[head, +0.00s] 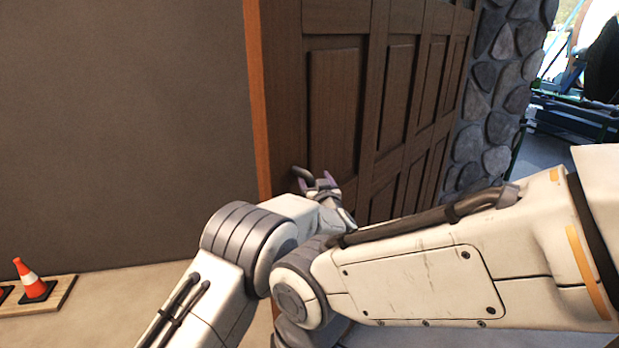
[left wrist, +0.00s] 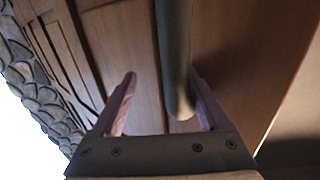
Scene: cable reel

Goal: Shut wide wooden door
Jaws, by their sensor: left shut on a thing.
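The wide wooden door (head: 335,110) is dark brown with raised panels and stands upright in front of me, seen at a slant. It also fills much of the left wrist view (left wrist: 130,50). My left gripper (head: 318,182) is at the door's left part, shut on the dark door handle (head: 301,173). In the left wrist view the handle (left wrist: 175,60) runs between the two fingers of the gripper (left wrist: 160,100), close to the right finger. My right gripper is out of view. The door's lower part is hidden behind my arms.
An orange-brown strip (head: 257,90) runs up the door's left edge beside a plain brown wall (head: 120,120). A grey stone wall (head: 495,95) stands right of the door. An orange cone (head: 34,282) stands on a board at lower left. The floor (head: 120,300) between is clear.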

